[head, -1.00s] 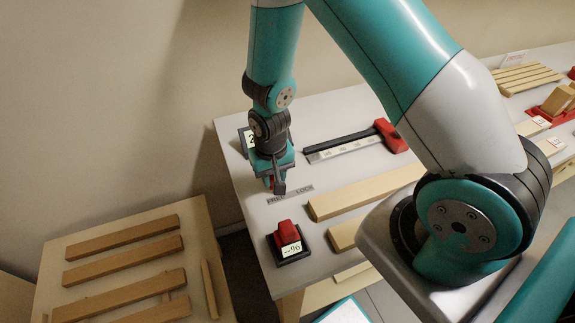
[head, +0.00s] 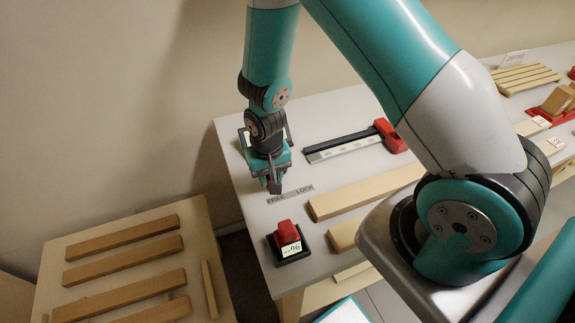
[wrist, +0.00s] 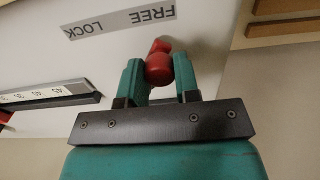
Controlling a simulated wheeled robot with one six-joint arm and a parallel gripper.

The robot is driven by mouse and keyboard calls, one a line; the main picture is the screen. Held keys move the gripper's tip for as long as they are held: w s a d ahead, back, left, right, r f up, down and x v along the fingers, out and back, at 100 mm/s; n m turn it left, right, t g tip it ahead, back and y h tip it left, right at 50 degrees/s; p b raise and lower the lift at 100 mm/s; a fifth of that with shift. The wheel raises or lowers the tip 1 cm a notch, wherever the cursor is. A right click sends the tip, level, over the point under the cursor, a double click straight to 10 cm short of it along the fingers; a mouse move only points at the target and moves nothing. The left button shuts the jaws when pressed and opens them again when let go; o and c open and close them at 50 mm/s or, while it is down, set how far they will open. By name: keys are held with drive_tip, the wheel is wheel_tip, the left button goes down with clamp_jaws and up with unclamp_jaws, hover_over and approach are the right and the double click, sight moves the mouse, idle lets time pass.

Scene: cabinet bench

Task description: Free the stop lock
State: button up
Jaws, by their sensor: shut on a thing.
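The stop lock shows in the wrist view as a small red knob (wrist: 158,68) with a red part beyond it, at the edge of a grey label (wrist: 120,22) reading FREE and LOCK. The knob sits by the FREE end. My gripper (wrist: 159,75) has its two teal fingers on either side of the knob and is shut on it. In the head view my gripper (head: 272,186) points down at the bench, just behind the FREE end of the label (head: 290,194). The knob is mostly hidden there.
A black slide rail with a scale (head: 342,147) and red block (head: 391,136) lies to the right. A red piece on a black base (head: 287,238) stands in front. Wooden bars (head: 365,190) lie nearby. A slatted wooden table (head: 125,265) stands at lower left.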

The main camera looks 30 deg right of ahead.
drive_tip(key=o, duration=0.7)
drive_tip(key=shift+r, duration=0.1)
wheel_tip(320, 180, up, 9)
drive_tip(key=p, duration=0.7)
drive_tip(key=shift+a+r, duration=0.1)
drive_tip(key=shift+a, duration=0.05)
drive_tip(key=s+a+r+n+y+b, duration=0.1)
drive_tip(key=s+a+r+n+b, duration=0.15)
drive_tip(key=r, duration=0.35)
drive_tip(key=s+a+r+n+y+b, duration=0.2)
drive_tip(key=s+a+r+b, duration=0.15)
drive_tip(key=r, duration=0.25)
drive_tip(key=s+r+n+b, duration=0.1)
drive_tip(key=s+r, duration=0.1)
drive_tip(key=s, duration=0.2)
drive_tip(key=s+a+r+n+b, duration=0.1)
drive_tip(key=s+r+n, duration=0.1)
drive_tip(key=s, duration=0.1)
drive_tip(key=s+r+n+y+b, duration=0.1)
drive_tip(key=s+r+n+b, duration=0.1)
drive_tip(key=s, duration=0.2)
drive_tip(key=shift+s+a, duration=0.25)
drive_tip(key=shift+s, duration=0.1)
